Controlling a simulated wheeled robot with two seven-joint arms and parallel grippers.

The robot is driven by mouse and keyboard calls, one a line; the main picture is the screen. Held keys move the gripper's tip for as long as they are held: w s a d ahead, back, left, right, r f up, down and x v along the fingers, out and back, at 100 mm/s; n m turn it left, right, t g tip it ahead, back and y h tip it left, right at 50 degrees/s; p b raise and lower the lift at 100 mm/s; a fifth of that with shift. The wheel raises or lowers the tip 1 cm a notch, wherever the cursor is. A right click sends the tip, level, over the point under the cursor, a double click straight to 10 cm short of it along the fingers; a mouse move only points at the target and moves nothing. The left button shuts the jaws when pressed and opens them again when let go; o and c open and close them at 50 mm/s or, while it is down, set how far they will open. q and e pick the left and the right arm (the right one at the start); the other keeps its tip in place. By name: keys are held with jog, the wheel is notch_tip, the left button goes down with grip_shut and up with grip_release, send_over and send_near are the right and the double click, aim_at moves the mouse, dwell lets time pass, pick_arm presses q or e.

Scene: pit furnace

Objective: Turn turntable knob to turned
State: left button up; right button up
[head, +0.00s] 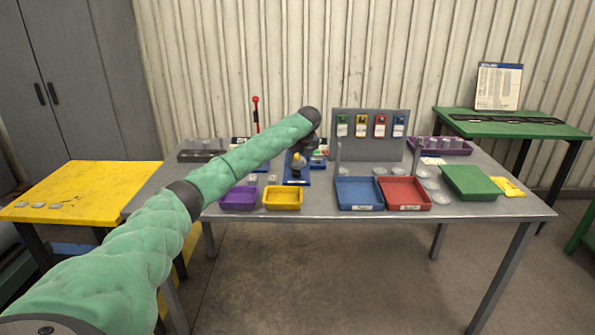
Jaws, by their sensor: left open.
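My left arm in its green sleeve reaches from the lower left across the grey table. My left gripper (311,146) is open, small and dark at the arm's end, pointing down near the middle of the table. Just below it stands a small blue fixture (297,181) with a yellow part (297,160) on top. I cannot tell for sure whether this is the turntable and its knob. The arm and gripper hide part of that area, and I cannot tell whether the gripper touches the fixture. My right gripper is not in view.
Purple (238,198), yellow (283,198), blue (359,194) and red (404,194) trays line the grey table's (480,209) front. A grey panel (369,128) with coloured tags stands behind. A red-topped lever (256,114) rises at the back. A green tray (468,183) lies right.

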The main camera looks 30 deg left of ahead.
aim_at(297, 170)
pick_arm(q)
jog(key=p+x, duration=0.1)
jog(key=x, duration=0.5)
jog(key=shift+a+f, duration=0.1)
jog(key=shift+f, duration=0.15)
jog(key=shift+w+a+f, duration=0.1)
jog(key=shift+f, duration=0.35)
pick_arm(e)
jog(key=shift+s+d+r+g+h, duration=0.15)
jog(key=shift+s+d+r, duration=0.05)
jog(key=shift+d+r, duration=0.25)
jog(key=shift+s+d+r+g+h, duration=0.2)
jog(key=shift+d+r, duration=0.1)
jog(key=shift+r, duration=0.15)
pick_arm(q)
jog(key=c, duration=1)
jog(key=shift+r+p, duration=0.2)
jog(key=shift+p, duration=0.2)
jog(key=shift+a+m+p, duration=0.1)
jog(key=shift+m+p, duration=0.35)
jog(key=shift+m, duration=0.15)
jog(key=shift+f, duration=0.15)
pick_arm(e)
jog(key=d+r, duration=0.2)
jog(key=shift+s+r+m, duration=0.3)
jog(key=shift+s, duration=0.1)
